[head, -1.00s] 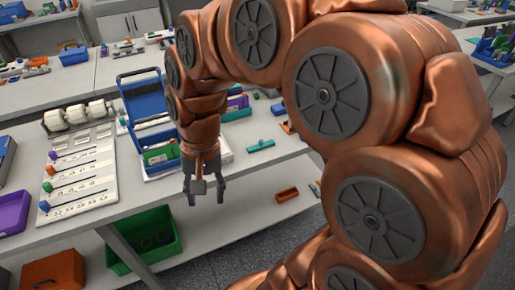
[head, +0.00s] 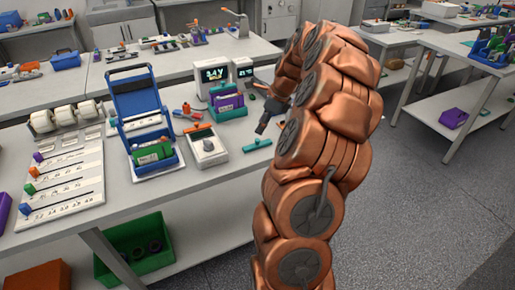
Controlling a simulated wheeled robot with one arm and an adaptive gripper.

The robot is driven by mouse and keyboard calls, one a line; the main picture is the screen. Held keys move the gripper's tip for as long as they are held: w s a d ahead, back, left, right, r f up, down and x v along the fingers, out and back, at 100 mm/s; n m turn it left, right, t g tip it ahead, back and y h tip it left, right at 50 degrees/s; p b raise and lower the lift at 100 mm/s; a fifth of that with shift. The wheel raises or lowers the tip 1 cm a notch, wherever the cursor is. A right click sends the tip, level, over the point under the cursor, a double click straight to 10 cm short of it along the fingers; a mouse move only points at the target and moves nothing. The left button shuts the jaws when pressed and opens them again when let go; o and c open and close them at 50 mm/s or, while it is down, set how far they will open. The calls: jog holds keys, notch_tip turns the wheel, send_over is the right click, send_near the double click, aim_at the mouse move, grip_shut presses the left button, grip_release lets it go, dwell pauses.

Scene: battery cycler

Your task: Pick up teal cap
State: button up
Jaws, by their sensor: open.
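A small teal piece (head: 257,145), which looks like the teal cap, lies near the right front edge of the workbench (head: 225,172). My gripper (head: 262,123) is open and appears empty. It hangs over the right end of the bench, above the teal piece in the picture and apart from it. Its fingers are dark and small in this view.
A white slider board (head: 60,185) is at the left. A green bin (head: 135,248) sits below. The floor at right is clear.

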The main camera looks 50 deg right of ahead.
aim_at(258, 139)
jog(key=shift+m, duration=0.5)
jog(key=f+p, duration=0.1)
jog(key=f, duration=0.1)
jog(key=w+f+p, duration=0.1)
jog(key=f, duration=0.1)
jog(key=w+f+p, duration=0.1)
jog(key=f, duration=0.2)
jog(key=shift+d, duration=0.25)
jog(key=shift+w+f, duration=0.15)
jog(key=shift+f, duration=0.35)
grip_shut()
jog(key=shift+r, duration=0.1)
